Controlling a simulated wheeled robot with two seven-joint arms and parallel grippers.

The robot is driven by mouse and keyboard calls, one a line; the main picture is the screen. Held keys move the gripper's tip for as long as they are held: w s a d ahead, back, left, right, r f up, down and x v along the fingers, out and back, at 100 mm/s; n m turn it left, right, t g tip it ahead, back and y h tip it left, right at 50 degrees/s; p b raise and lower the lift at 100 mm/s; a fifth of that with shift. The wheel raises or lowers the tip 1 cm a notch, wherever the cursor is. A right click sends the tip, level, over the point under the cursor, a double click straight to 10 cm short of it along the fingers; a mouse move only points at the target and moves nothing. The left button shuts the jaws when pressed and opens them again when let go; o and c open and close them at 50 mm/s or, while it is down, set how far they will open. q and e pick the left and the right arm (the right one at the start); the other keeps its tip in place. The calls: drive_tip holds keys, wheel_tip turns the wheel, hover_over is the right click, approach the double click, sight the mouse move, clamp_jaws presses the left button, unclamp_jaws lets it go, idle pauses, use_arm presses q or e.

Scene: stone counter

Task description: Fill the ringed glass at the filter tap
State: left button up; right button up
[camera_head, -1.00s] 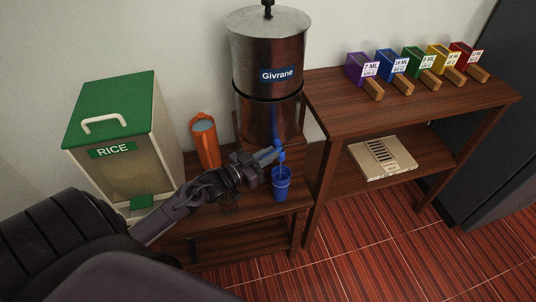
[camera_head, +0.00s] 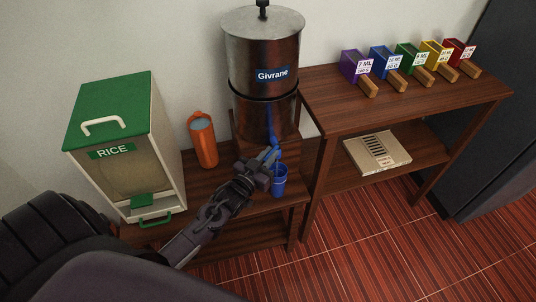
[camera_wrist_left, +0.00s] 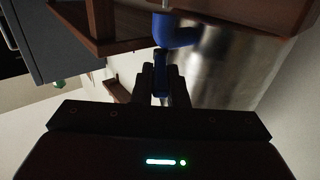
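The blue glass (camera_head: 279,183) stands upright on the low wooden stand under the tap; I cannot make out a ring on it. The blue filter tap (camera_head: 276,150) juts from the steel tank; its spout also shows in the left wrist view (camera_wrist_left: 178,33). My left gripper (camera_head: 266,160) is at the tap, just above and left of the glass. Whether water runs and the level in the glass cannot be told. My right gripper is out of view.
The steel tank (camera_head: 262,50) stands behind the tap. A higher table (camera_head: 345,105) with several coloured boxes stands to the right.

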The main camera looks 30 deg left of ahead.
use_arm(q)
drive_tip(key=o, duration=0.4)
drive_tip(key=shift+o, duration=0.2)
drive_tip(key=shift+s+a+b, duration=0.15)
drive_tip(key=shift+s+b, duration=0.2)
drive_tip(key=shift+s, duration=1.6)
drive_tip(key=shift+s+a+b, duration=0.1)
drive_tip(key=shift+s+b, duration=0.25)
drive_tip(key=shift+s, duration=1.6)
